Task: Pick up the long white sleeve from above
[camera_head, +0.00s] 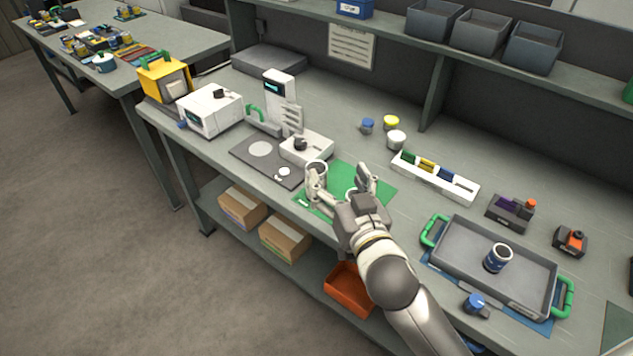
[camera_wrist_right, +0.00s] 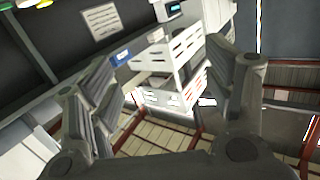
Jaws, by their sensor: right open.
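My right gripper (camera_head: 340,182) reaches in from the lower right over the green mat (camera_head: 378,181). Its fingers are spread, and they also stand wide apart with nothing gripped between them in the right wrist view (camera_wrist_right: 165,85). A whitish upright cylinder (camera_head: 317,168), perhaps the long white sleeve, stands at the mat's left edge, just behind the left fingertip, which hides its lower part. I cannot tell whether they touch. A small pale round piece (camera_head: 351,190) shows between the fingers, mostly hidden by the gripper. My left gripper is not in view.
A white device (camera_head: 306,148) and a dark plate (camera_head: 262,162) stand left of the mat. A white slotted holder (camera_head: 434,177) lies to the right. A white jar (camera_head: 396,140) stands behind.

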